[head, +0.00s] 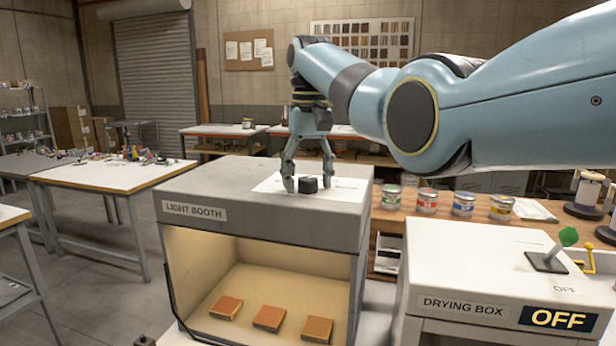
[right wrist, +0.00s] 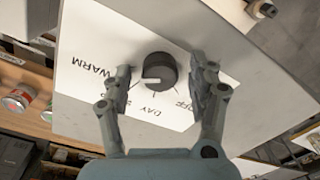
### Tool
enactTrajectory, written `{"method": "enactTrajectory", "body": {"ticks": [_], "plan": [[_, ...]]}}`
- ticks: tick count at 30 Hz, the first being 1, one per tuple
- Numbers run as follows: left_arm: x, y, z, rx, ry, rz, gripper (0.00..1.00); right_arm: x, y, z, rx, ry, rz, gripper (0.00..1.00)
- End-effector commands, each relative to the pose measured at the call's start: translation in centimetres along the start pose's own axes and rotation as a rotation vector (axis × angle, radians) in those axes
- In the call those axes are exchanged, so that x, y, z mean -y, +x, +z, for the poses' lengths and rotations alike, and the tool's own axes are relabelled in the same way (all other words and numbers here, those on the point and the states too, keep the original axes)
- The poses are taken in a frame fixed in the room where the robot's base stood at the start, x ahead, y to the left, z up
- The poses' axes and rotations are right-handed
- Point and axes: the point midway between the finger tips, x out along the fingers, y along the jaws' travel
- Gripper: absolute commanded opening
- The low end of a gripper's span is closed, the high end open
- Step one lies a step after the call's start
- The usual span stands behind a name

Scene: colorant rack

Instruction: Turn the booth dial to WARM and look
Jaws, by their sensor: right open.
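The light booth (head: 270,225) stands in front of me, its inside lit a warm yellow, with three orange-brown sample tiles (head: 269,318) on its floor. A round black dial (head: 308,185) sits on a white label plate (head: 345,190) on its top. In the right wrist view the dial (right wrist: 160,70) has a white pointer mark directed left, toward the WARM side of the plate; DAY and OFF are also legible, another label is partly hidden by a finger. My right gripper (head: 309,178) is open, its fingers on either side of the dial; contact is unclear. My left gripper is out of view.
A drying box (head: 455,265) with an OFF display and a green-tipped lever (head: 560,245) stands at the right. Several paint cans (head: 427,201) line the wooden bench behind. A cluttered table (head: 110,174) is at left, with open floor before it.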

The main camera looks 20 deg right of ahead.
Motion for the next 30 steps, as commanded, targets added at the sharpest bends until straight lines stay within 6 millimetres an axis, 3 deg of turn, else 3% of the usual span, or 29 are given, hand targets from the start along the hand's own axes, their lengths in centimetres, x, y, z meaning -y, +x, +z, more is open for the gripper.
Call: {"method": "enactTrajectory", "body": {"ticks": [5, 13, 18, 30], "plan": [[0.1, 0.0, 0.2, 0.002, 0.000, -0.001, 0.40, 0.0, -0.7, -0.1, -0.001, 0.000, 0.000, 0.59], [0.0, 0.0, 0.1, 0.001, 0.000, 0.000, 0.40, 0.0, -5.3, -0.1, -0.003, 0.000, 0.000, 0.59], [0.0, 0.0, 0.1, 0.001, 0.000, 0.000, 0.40, 0.0, -7.2, -0.1, 0.000, 0.000, 0.000, 0.59], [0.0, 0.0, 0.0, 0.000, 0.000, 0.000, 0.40, 0.0, -7.5, -0.1, 0.001, 0.000, 0.000, 0.59]]}}
